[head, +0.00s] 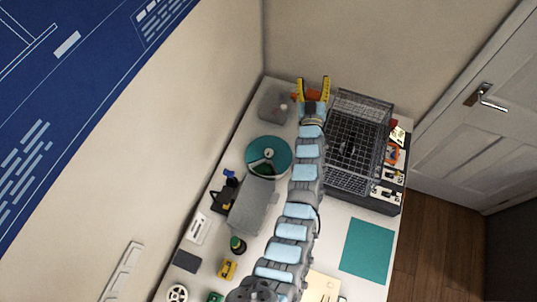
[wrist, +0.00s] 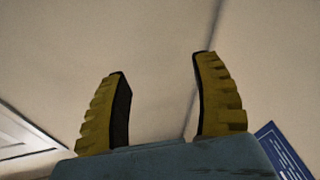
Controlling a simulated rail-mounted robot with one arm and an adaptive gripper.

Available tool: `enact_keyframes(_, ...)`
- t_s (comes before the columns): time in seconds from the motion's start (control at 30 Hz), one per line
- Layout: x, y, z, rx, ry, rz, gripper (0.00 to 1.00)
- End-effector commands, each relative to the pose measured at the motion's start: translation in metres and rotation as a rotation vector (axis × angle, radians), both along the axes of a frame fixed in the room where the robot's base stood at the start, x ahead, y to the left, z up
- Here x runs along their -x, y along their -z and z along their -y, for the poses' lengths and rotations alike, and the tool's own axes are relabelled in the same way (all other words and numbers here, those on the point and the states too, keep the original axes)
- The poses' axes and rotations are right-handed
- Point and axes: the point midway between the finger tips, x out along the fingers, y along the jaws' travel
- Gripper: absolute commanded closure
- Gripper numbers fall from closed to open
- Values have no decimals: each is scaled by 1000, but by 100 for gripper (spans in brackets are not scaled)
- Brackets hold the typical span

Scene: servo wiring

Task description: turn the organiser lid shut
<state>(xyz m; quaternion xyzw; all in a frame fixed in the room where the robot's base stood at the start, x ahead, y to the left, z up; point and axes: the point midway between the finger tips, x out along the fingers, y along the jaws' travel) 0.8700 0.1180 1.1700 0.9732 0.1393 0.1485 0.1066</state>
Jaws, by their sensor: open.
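A round teal organiser lid (head: 268,148) lies on the table left of my arm. A wedge-shaped opening shows on its lower side, with pale and dark parts inside. My gripper (head: 313,84) is at the far end of the table, beyond the lid and to its right, apart from it. Its two yellow fingers stand spread with nothing between them. In the wrist view my gripper (wrist: 161,64) is open and points at bare wall. The organiser is out of the wrist view.
A wire basket (head: 355,140) stands right of my arm. A teal mat (head: 367,250) lies at front right. Small parts line the left edge.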

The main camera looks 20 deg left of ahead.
Motion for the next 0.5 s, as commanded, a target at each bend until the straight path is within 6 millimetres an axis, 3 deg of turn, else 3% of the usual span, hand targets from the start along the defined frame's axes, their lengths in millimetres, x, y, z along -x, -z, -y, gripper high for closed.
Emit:
enact_keyframes(0.03,-16,4,-2,11,16,-31,35)
enact_keyframes(0.2,-62,17,4,43,94,-171,35)
enact_keyframes(0.5,-113,35,21,47,257,-425,35)
